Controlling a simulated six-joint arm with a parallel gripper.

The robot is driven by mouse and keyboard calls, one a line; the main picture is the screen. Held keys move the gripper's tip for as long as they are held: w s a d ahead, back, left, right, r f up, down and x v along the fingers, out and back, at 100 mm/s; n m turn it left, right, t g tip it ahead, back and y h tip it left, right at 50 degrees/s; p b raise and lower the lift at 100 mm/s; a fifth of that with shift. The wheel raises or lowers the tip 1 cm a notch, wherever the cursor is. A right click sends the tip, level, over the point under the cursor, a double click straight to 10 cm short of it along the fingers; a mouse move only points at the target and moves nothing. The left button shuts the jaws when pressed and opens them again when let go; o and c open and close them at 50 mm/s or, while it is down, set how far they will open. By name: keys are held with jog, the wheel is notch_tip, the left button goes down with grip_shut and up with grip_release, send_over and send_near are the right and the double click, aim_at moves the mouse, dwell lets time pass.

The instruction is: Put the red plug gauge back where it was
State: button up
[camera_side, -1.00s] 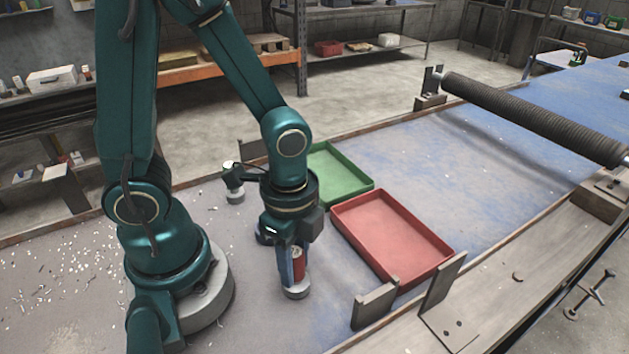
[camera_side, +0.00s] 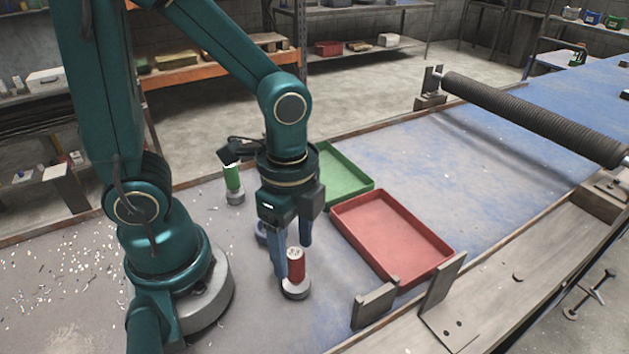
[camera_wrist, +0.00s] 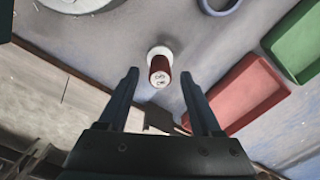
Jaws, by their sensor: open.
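The red plug gauge (camera_side: 296,263) stands upright in a round grey base (camera_side: 296,291) on the table. It also shows in the wrist view (camera_wrist: 160,72), beyond my fingertips, on its pale base (camera_wrist: 159,52). My gripper (camera_side: 293,260) is open and empty just above and around the top of the gauge in the side view. In the wrist view my two fingers (camera_wrist: 160,75) are apart, and the gauge lies between their lines. Neither finger visibly grips it.
A green plug gauge (camera_side: 232,178) stands in another base behind. A blue ring-shaped thing (camera_side: 261,232) is partly hidden behind my gripper. A red tray (camera_side: 392,236) and a green tray (camera_side: 343,176) lie to the right. Upright metal plates (camera_side: 375,303) stand at the front.

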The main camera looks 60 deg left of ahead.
notch_tip(320, 180, up, 8)
jog(key=shift+f, duration=0.2)
jog(key=shift+r, duration=0.4)
jog(key=n+t, duration=0.2)
jog(key=n, duration=0.2)
jog(key=a+r+n+t, duration=0.1)
jog(key=n, duration=0.3)
jog(key=a+r+n+t, duration=0.1)
jog(key=n+t, duration=0.1)
jog(key=n, duration=0.2)
jog(key=shift+a+t, duration=0.25)
jog(key=shift+t, duration=0.05)
